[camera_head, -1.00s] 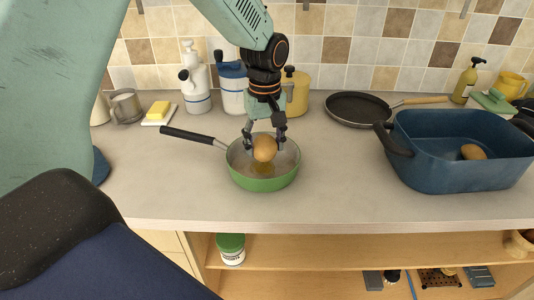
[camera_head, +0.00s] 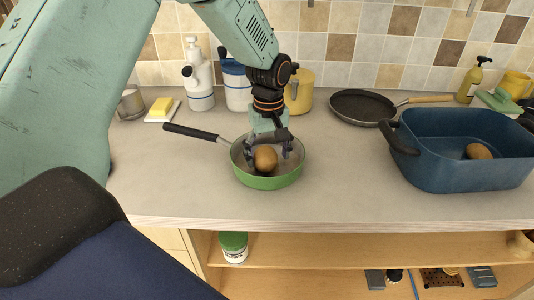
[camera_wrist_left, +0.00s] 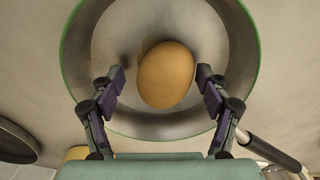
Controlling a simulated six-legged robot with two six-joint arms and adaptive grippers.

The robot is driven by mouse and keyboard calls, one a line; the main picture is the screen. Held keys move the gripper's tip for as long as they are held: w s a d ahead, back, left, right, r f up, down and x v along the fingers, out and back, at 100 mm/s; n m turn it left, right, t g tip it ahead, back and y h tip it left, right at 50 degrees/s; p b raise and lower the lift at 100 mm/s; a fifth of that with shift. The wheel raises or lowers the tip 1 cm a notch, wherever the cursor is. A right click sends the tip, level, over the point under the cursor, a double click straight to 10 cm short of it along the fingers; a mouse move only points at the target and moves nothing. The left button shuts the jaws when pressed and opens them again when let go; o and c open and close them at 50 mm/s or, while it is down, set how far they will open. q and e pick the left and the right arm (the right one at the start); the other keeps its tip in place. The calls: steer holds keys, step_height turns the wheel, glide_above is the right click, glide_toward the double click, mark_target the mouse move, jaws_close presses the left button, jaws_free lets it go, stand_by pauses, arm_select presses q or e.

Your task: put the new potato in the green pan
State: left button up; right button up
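The green pan (camera_head: 268,183) stands on the counter, its black handle (camera_head: 190,131) pointing to the upper left. A brown, rounded potato (camera_head: 265,159) lies inside the pan; it also shows in the left wrist view (camera_wrist_left: 166,75). My left gripper (camera_head: 268,150) is inside the pan's rim with a finger on each side of the potato. In the left wrist view the gripper (camera_wrist_left: 160,88) is open, with a gap between each finger and the potato. A second brown potato (camera_head: 478,151) lies in the blue roasting pan (camera_head: 455,175) on the right. My right gripper is not in view.
A black frying pan (camera_head: 362,106) lies behind, between the green pan and the blue one. White canisters, a yellow canister (camera_head: 299,92) and a butter dish (camera_head: 161,108) stand at the back. The counter in front of the green pan is clear.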

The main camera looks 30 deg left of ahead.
mark_target(267, 151)
arm_select(q)
steer(key=shift+d, duration=0.15)
steer(key=shift+a, duration=0.35)
steer(key=shift+r, duration=0.25)
step_height(267, 151, up, 12)
steer(key=p, duration=0.1)
steer(key=shift+d+f, duration=0.15)
steer(key=shift+d, duration=0.1)
steer(key=shift+a, duration=0.15)
